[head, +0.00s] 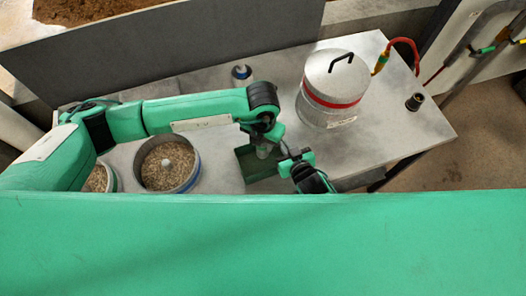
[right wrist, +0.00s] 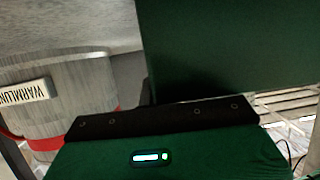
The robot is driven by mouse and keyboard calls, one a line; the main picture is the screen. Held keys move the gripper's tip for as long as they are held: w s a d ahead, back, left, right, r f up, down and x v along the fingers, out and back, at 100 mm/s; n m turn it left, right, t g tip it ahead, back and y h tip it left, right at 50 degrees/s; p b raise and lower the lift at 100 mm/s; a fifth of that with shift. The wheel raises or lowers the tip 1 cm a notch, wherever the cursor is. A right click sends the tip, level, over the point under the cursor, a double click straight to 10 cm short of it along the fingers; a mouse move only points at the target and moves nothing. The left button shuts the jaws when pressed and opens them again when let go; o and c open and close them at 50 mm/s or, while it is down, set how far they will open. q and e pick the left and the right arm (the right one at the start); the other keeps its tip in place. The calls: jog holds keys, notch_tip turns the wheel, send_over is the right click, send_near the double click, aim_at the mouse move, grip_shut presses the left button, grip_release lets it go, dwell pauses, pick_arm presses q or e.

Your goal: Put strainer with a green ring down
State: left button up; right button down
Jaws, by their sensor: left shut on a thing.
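In the head view, a strainer with a green ring (head: 113,180) stands at the left of the table, filled with grain. My left arm and the front green surface hide part of it. Beside it is a strainer with a blue ring (head: 190,183), also full of grain, with a pale knob in its middle. My left gripper (head: 264,148) reaches past both, shut on what seems to be a dark green box-like thing (head: 245,165); the grasp is partly hidden. My right gripper (head: 298,158) is just right of it; its fingers are not clear. The right wrist view shows a dark green panel (right wrist: 235,50) close up.
A metal steamer (head: 325,110) with a red band and lid handle stands at the centre-right; it also shows in the right wrist view (right wrist: 75,90). A small dark fitting (head: 415,102) lies right. The table's right end is mostly clear.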

aim_at(262, 153)
pick_arm(q)
jog(key=shift+f, duration=3.6)
jog(key=shift+f, duration=0.15)
jog(key=o, duration=1)
jog(key=shift+o, duration=0.2)
notch_tip(262, 153, up, 12)
jog(key=shift+r, duration=0.2)
